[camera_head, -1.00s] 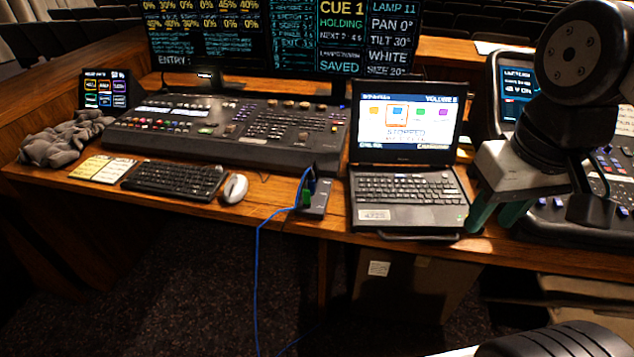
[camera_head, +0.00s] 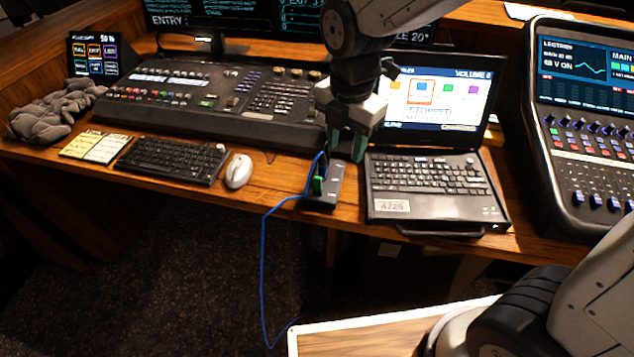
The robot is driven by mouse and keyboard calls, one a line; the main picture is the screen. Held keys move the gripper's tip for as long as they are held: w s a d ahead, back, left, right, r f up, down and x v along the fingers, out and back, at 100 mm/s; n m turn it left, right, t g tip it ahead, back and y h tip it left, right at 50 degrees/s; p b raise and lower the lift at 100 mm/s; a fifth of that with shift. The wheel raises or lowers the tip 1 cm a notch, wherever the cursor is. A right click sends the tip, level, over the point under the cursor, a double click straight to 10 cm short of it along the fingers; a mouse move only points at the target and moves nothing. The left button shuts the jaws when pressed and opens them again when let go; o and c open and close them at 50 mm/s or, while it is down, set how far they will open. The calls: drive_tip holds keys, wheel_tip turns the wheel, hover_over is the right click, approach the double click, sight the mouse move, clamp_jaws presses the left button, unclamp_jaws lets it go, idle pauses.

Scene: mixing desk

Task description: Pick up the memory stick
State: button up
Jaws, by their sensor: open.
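A small green memory stick (camera_head: 317,185) stands upright in a dark hub (camera_head: 331,193) near the front edge of the desk, between the mouse and the laptop. A blue cable (camera_head: 266,250) runs from beside the stick down past the desk edge. My gripper (camera_head: 346,149) points down with its two teal fingers apart and nothing between them. It hangs behind and above the hub, a little to the right of the stick, in front of the laptop's left side. The stick is not between the fingers.
The open laptop (camera_head: 422,188) is close on the right of the hub. A white mouse (camera_head: 238,171) and keyboard (camera_head: 172,160) lie to the left. The lighting console (camera_head: 210,115) is behind. A sound mixer (camera_head: 590,140) stands at the right.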

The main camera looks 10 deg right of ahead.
sight(317, 177)
drive_tip(key=a+f+n, duration=0.1)
drive_tip(key=w+a+f+n, duration=0.1)
drive_tip(key=a+n, duration=0.1)
drive_tip(key=a+f+n, duration=0.1)
drive_tip(key=f+n, duration=0.1)
drive_tip(key=shift+w+a, duration=0.25)
drive_tip(key=shift+a, duration=0.05)
drive_tip(key=shift+a+f+n, duration=0.15)
drive_tip(key=shift+f+n, duration=0.15)
drive_tip(key=shift+f, duration=0.1)
drive_tip(key=f, duration=0.7)
drive_tip(key=shift+w+f, duration=0.15)
drive_tip(key=shift+w, duration=0.05)
clamp_jaws()
